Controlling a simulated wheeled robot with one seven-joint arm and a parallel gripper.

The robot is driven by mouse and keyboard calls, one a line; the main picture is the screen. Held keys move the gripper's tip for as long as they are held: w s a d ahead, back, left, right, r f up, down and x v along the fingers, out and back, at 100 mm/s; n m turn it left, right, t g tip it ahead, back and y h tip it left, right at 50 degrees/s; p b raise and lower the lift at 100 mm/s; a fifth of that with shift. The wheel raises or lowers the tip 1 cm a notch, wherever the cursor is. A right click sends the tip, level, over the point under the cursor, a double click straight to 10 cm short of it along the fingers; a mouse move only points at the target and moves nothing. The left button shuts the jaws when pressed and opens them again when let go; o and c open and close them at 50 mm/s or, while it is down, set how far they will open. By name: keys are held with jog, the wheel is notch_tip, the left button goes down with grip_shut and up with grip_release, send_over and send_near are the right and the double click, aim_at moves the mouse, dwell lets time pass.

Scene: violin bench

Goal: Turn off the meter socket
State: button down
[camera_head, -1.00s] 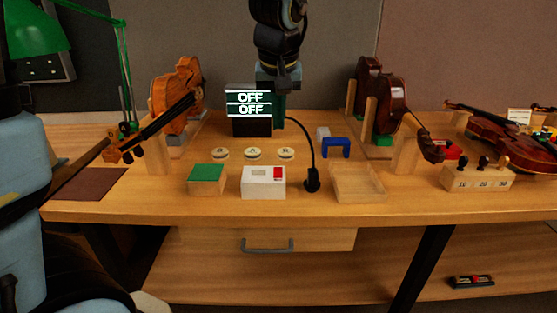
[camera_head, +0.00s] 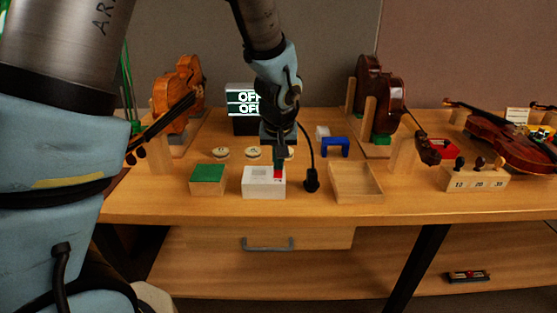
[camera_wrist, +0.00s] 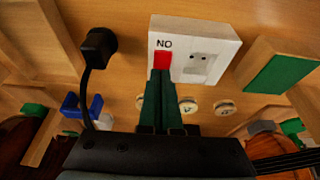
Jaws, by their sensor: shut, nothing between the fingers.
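The meter socket is a white-topped box (camera_head: 263,190) at the front middle of the bench. Its top, in the wrist view (camera_wrist: 218,50), has a two-hole socket (camera_wrist: 200,62) and a red switch (camera_wrist: 161,59) beside letters that appear upside down as "NO". My gripper (camera_head: 279,167) is shut and empty, pointing down over the switch. In the wrist view its green fingertips (camera_wrist: 161,74) overlap the switch's edge; I cannot tell whether they touch. The switch also shows in the head view (camera_head: 278,174).
A black plug (camera_head: 311,181) with its cable stands right of the box. A green-topped block (camera_head: 207,173) is to the left, an empty wooden tray (camera_head: 357,195) to the right. Round labelled discs (camera_head: 222,153) lie behind. Violins stand on both sides.

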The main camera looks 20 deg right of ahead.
jog(key=shift+f, duration=0.1)
jog(key=shift+w+f+b, duration=0.1)
jog(key=shift+f+b, duration=0.2)
jog(key=shift+b, duration=0.2)
jog(key=shift+r, duration=0.2)
jog(key=shift+f, duration=0.1)
jog(key=shift+s, duration=0.25)
jog(key=shift+s+a+f+b, duration=0.1)
jog(key=shift+s+a+b, duration=0.3)
jog(key=shift+s, duration=0.2)
